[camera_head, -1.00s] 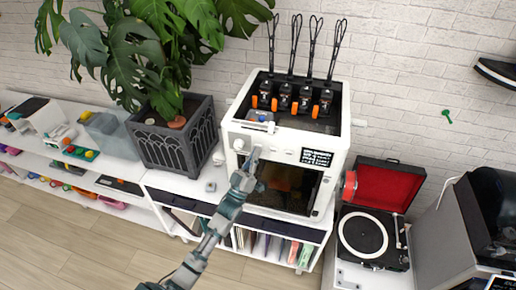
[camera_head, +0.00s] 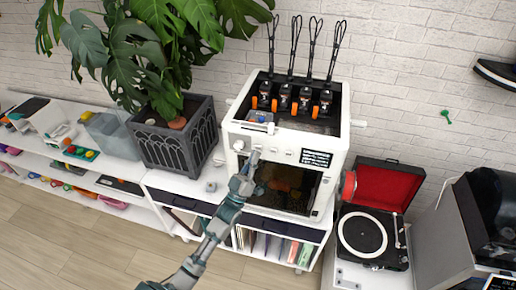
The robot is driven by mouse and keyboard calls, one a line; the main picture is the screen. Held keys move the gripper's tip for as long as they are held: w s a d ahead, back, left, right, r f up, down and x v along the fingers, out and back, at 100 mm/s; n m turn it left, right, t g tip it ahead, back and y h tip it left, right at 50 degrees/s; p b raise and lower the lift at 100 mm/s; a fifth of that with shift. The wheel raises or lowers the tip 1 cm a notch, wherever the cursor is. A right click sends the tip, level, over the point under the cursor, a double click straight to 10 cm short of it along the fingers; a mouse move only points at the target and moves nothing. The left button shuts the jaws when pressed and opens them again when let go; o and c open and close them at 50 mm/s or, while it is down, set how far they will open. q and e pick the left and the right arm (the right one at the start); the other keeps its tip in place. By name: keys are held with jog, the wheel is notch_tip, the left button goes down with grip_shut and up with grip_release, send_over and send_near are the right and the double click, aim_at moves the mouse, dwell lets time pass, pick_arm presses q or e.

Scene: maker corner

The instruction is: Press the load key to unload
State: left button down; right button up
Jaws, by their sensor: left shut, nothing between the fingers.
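A white 3D printer (camera_head: 232,130) with a dark front window stands on a white shelf unit. Its front panel has a round knob (camera_head: 239,145), small keys (camera_head: 288,153) to the right of it and a dark display (camera_head: 316,158). Which key is the load key is too small to read. My left gripper (camera_head: 255,156) is shut and empty, its tip at the front panel just right of the knob. It covers part of the panel there, and I cannot tell whether it touches a key. My right gripper is not in view.
A potted plant in a dark planter (camera_head: 175,147) stands left of the printer, its leaves hanging over my side. An open record player (camera_head: 363,235) stands to the right. Orange-tabbed black units (camera_head: 285,97) sit in the printer's top. Bare floor (camera_head: 60,235) lies in front.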

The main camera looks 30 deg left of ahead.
pick_arm(q)
jog(key=shift+y, duration=0.3)
jog(key=s+p, duration=0.1)
jog(key=s, duration=0.1)
jog(key=s+d+p, duration=0.1)
jog(key=s, duration=0.2)
jog(key=shift+d, duration=0.1)
jog(key=shift+w+f, duration=0.1)
jog(key=shift+w, duration=0.05)
dwell(0.4)
